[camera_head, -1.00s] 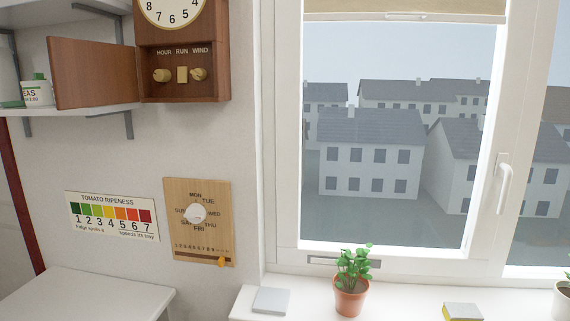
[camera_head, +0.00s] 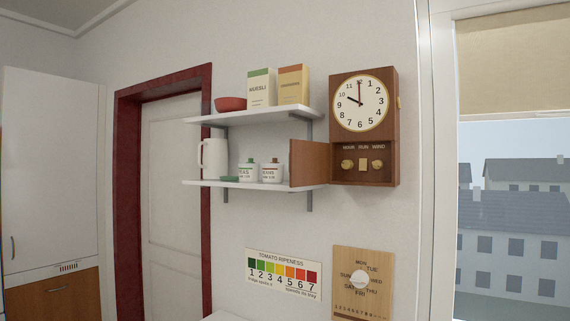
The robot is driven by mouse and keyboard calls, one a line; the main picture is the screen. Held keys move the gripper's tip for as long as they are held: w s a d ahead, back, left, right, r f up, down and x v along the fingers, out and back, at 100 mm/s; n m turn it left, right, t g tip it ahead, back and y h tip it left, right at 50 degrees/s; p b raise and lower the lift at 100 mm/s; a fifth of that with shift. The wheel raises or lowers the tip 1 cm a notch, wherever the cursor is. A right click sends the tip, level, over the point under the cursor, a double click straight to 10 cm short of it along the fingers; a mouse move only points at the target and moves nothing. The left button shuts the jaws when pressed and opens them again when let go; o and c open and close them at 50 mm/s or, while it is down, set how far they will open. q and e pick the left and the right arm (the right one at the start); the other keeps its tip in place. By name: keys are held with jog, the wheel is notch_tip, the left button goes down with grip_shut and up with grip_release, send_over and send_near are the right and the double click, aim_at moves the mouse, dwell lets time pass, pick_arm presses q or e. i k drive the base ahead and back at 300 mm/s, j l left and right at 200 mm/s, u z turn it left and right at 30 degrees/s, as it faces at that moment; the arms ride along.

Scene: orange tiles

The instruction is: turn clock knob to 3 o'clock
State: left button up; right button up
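The wooden wall clock (camera_head: 392,135) hangs on the white wall right of the shelves, its whole face in view. Its white dial (camera_head: 360,108) has one hand near 10 and one near 12. Below the dial is a panel marked HOUR, RUN and WIND. A brass knob under HOUR (camera_head: 347,165), a brass switch under RUN (camera_head: 363,165) and a brass knob under WIND (camera_head: 377,164) sit in it. A small brass piece (camera_head: 398,102) shows on the clock's right side. Neither gripper is in view.
A brown wooden door panel (camera_head: 307,163) stands open left of the clock's lower part. White shelves (camera_head: 265,117) hold boxes, a red bowl, a white jug and jars. A wooden day board (camera_head: 350,262) hangs below. The window (camera_head: 510,150) is on the right.

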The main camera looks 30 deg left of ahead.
aim_at(347, 164)
jog(key=k+j+z, duration=0.2)
jog(key=k+j, duration=0.7)
jog(key=j, duration=0.6)
jog(key=k+j+z, duration=0.15)
jog(key=j, duration=1.1)
jog(key=i+j, duration=0.15)
jog(key=j, duration=0.15)
jog(key=i+j+z, duration=0.1)
jog(key=i+j, duration=0.1)
jog(key=j, duration=0.1)
